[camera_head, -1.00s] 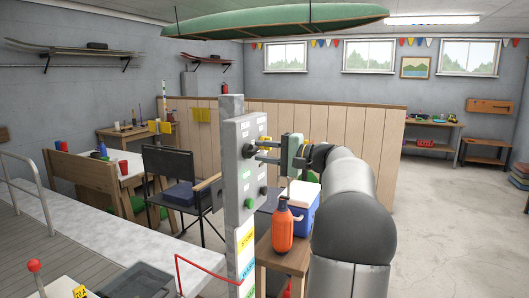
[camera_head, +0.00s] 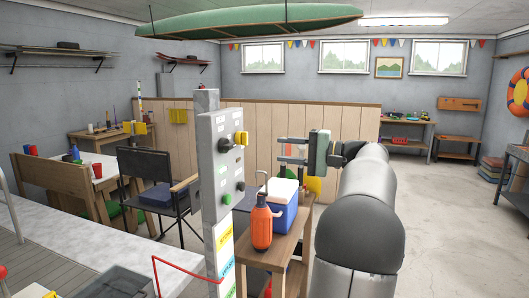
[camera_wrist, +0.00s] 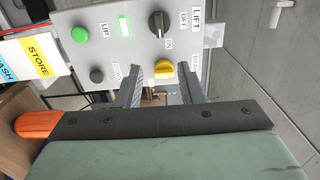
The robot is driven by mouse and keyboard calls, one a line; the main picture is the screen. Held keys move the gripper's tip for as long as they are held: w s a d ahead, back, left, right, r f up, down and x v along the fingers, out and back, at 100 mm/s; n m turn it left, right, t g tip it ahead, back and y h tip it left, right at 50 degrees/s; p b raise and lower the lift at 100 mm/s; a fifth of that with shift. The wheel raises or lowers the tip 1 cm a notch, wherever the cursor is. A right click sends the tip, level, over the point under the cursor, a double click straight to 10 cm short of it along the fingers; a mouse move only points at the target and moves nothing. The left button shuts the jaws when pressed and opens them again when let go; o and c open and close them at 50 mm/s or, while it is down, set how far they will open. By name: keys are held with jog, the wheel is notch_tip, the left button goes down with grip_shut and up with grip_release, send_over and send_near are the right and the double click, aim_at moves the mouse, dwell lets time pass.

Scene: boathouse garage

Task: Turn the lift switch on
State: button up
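The grey control panel (camera_head: 222,160) stands on a post left of my gripper. In the wrist view, a black rotary knob (camera_wrist: 157,23) sits by the LIFT and OFF labels. Its handle lies up-and-down in that picture, its lower end toward the ON label. A yellow knob (camera_wrist: 164,70) lies below it, seen between my fingers. A small bright green light (camera_wrist: 125,25) is left of the black knob. My gripper (camera_head: 283,151) is open and empty, right of the panel with a clear gap. It also shows in the wrist view (camera_wrist: 159,76).
A green button (camera_wrist: 80,34) and a dark button (camera_wrist: 96,76) share the panel. An orange bottle (camera_head: 262,226) and a blue cooler (camera_head: 285,214) stand on a wooden table (camera_head: 262,257) below my gripper. A red bent rail (camera_head: 185,268) is by the post.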

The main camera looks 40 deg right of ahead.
jog(key=v, duration=0.4)
dwell(0.6)
jog(key=w+a+f+n+g, duration=0.1)
jog(key=w+a+f+g, duration=0.35)
jog(key=a, duration=0.55)
jog(key=w+a+f+g, duration=0.35)
jog(key=a+f, duration=0.25)
jog(key=a, duration=0.4)
jog(key=s+a+f+n+g, duration=0.25)
jog(key=a+f, duration=0.45)
jog(key=a, duration=0.4)
jog(key=s+a+f+n+g+h, duration=0.5)
jog(key=s+a+f+n+h, duration=0.2)
jog(key=s+a+f+n, duration=0.3)
jog(key=s+a+f, duration=0.3)
jog(key=s+f, duration=0.3)
jog(key=s, duration=0.2)
jog(key=shift+f+p, duration=0.35)
